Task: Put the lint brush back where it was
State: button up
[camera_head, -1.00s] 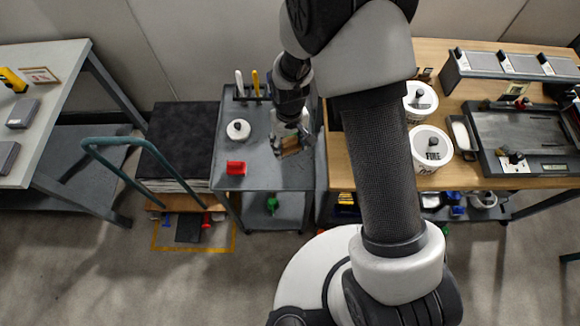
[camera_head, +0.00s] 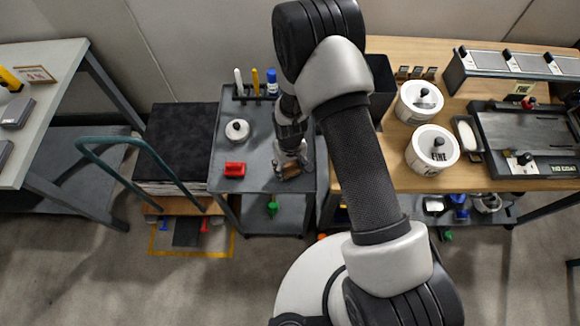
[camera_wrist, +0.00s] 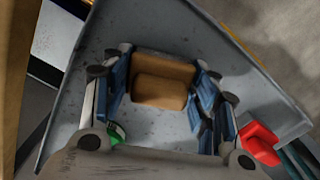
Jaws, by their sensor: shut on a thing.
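The lint brush shows as a brown wooden block (camera_wrist: 162,82) between my fingers in the wrist view. My gripper (camera_wrist: 160,95) is shut on it, with blue-lined fingers on both sides. In the head view my gripper (camera_head: 291,170) is over the right front part of the grey cart top (camera_head: 255,195). Only a small brown part of the brush shows there, and the rest is hidden by the gripper. I cannot tell whether the brush touches the cart top.
On the cart are a red object (camera_head: 234,169), a round white container with a black knob (camera_head: 237,130) and a rack with upright tools (camera_head: 256,84). A wooden bench with white tubs (camera_head: 432,150) stands to the right. The cart's front middle is clear.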

jog(key=shift+f, duration=0.2)
jog(key=o, duration=1.1)
jog(key=shift+r, duration=0.1)
jog(key=shift+r, duration=0.1)
